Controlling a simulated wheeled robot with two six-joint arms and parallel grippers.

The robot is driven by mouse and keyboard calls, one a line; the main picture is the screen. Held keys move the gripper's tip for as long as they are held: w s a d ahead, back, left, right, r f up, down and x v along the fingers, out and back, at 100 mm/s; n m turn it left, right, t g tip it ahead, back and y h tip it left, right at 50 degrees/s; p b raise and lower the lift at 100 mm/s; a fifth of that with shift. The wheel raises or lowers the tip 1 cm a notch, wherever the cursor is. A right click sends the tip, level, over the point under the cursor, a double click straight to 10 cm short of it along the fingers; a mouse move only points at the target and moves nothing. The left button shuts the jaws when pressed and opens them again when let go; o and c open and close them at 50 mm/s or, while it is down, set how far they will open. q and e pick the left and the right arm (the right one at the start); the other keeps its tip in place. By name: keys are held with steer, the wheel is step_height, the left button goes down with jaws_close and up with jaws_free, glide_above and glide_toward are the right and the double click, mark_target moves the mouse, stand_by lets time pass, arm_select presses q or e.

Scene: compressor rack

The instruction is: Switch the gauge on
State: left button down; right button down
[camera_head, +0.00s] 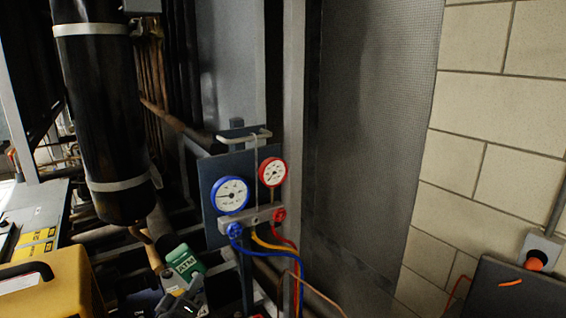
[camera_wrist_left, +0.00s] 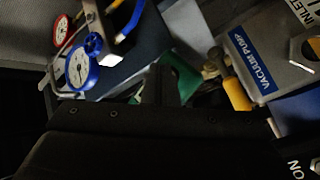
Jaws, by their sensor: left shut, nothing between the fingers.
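A small green gauge (camera_head: 184,262) sits low in the middle left of the head view, with a light face that reads something like "ATM". A green body also shows in the wrist view (camera_wrist_left: 182,80), partly hidden. My left gripper (camera_head: 178,288) is shut and empty, just below and in front of the green gauge. Whether its fingertips touch the gauge I cannot tell. In the wrist view, my dark gripper body fills the bottom and hides the lower part of the scene. My right gripper is in neither view.
A manifold with a blue dial (camera_head: 230,195) and a red dial (camera_head: 272,172) stands behind, with coloured hoses below. A black cylinder (camera_head: 100,110) and a yellow case (camera_head: 50,285) are left. A vacuum pump (camera_wrist_left: 270,60) shows in the wrist view.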

arm_select(q)
steer(key=shift+s, duration=0.1)
steer(key=shift+s+d, duration=0.3)
steer(key=shift+s, duration=0.05)
steer(key=s+d, duration=0.3)
steer(key=s, duration=0.2)
steer(key=shift+d+b, duration=0.2)
steer(key=shift+b, duration=0.2)
steer(key=shift+f, duration=0.25)
